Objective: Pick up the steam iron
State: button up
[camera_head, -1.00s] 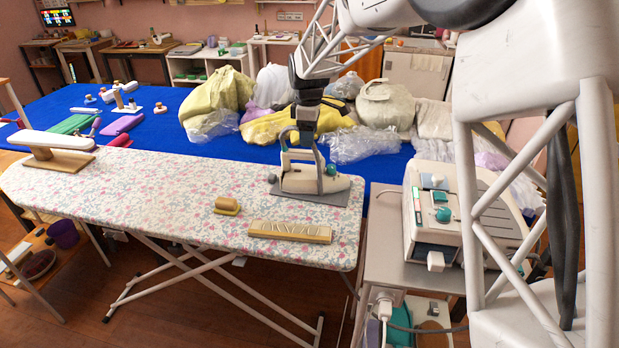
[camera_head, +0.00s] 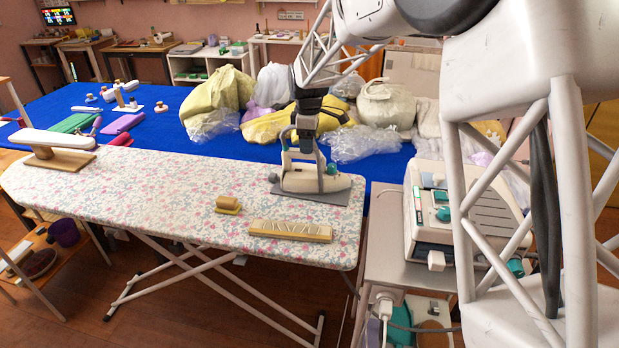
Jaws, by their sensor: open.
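The steam iron (camera_head: 312,183) has a cream body with a teal knob. It rests on a grey pad (camera_head: 338,198) at the right end of the floral ironing board (camera_head: 140,200). My gripper (camera_head: 304,150) is directly above the iron, pointing down, with its fingers at the height of the iron's handle. The jaws are open. The handle and fingers overlap in this view, so I cannot tell whether they touch.
A wooden block (camera_head: 228,205) and a slatted wooden piece (camera_head: 290,231) lie on the board. A sleeve board (camera_head: 58,147) stands at its left end. A steam station (camera_head: 455,215) stands to the right. Bagged garments (camera_head: 220,95) lie on the blue table (camera_head: 160,150) behind.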

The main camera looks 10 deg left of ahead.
jog(key=shift+d+f, duration=0.15)
jog(key=shift+f, duration=2.45)
